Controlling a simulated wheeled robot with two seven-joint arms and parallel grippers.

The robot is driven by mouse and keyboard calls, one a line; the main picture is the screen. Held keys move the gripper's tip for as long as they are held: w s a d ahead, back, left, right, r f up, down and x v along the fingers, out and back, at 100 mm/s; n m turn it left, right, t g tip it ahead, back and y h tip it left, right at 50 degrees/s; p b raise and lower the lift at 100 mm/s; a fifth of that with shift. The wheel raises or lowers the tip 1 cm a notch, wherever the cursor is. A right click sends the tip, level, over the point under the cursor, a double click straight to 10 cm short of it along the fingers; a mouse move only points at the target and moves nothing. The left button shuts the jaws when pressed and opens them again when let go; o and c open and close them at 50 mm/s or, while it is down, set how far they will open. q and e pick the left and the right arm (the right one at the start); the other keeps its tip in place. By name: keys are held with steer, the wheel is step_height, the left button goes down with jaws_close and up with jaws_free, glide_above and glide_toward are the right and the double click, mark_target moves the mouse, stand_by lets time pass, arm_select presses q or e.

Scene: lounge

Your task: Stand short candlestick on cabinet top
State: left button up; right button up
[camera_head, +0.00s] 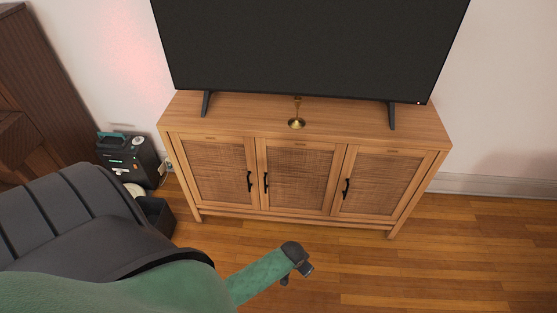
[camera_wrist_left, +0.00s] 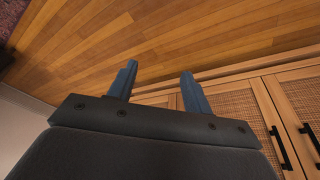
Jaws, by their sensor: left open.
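The short candlestick (camera_head: 297,123) is brass-coloured with a round base and a thin stem. My left gripper (camera_head: 298,275) is low in front of the cabinet, over the floor, well apart from the candlestick. In the left wrist view its two blue-grey fingers (camera_wrist_left: 158,78) are spread with nothing between them. The candlestick is not in the left wrist view. My right gripper is not in view.
A large television (camera_head: 310,45) stands on the cabinet on two feet. The cabinet has woven doors (camera_head: 300,182) with black handles, also in the left wrist view (camera_wrist_left: 300,105). A black box-like device (camera_head: 130,158) and dark bin (camera_head: 156,216) stand left. The wood floor (camera_head: 440,250) is clear right.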

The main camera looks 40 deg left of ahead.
arm_select(q)
steer(key=s+d+f+g, duration=0.1)
steer(key=s+d+f, duration=0.1)
steer(key=s+f, duration=0.4)
steer(key=s+d+f, duration=0.2)
steer(key=s+f, duration=0.4)
steer(key=s, duration=0.7)
steer(key=shift+s+g, duration=0.35)
steer(key=shift+g, duration=0.05)
steer(key=shift+c, duration=1.5)
